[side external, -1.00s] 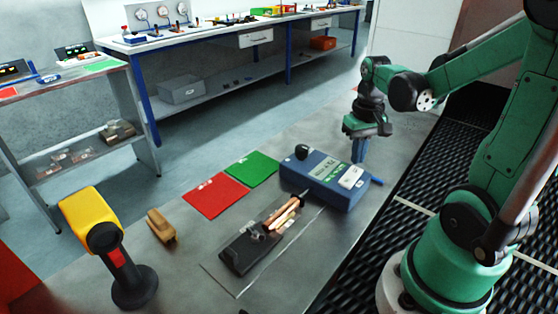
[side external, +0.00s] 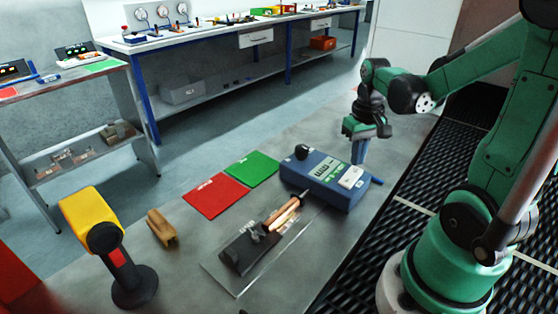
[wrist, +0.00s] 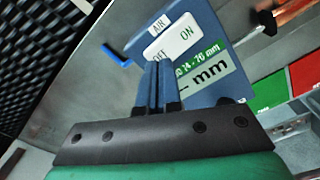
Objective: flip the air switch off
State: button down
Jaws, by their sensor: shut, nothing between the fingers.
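The air switch is a white rocker (wrist: 172,42) on a blue control box (wrist: 225,95), with an AIR label above it and OFF and ON printed on it. In the side view the switch (side external: 351,177) is on the right part of the box (side external: 325,182). I cannot tell which side of the rocker is pressed. My gripper (wrist: 158,65) is shut and empty, its blue fingers pointing at the OFF end and partly covering that lettering. In the side view my gripper (side external: 358,157) is above and behind the switch; contact is not clear.
A red mat (side external: 215,195) and a green mat (side external: 252,169) lie left of the box. A black fixture (side external: 245,250) with copper-coloured rods lies in front. A yellow device (side external: 90,212) and a brown block (side external: 162,229) stand further left. A blue hook (wrist: 115,55) sticks out beside the box.

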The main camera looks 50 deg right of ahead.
aim_at(354, 171)
jog(key=shift+f, duration=1)
dwell(0.4)
jog(key=shift+r, duration=3.5)
jog(key=shift+a, duration=0.1)
jog(key=w+a+n+t, duration=0.2)
jog(key=a+n+t, duration=0.1)
jog(key=a, duration=0.4)
jog(key=w+a+r+n+t, duration=0.1)
jog(key=w+a+n+t, duration=0.2)
jog(key=a, duration=0.5)
jog(key=shift+a+r+t, duration=0.15)
jog(key=shift+a+t, duration=0.1)
jog(key=shift+t, duration=0.35)
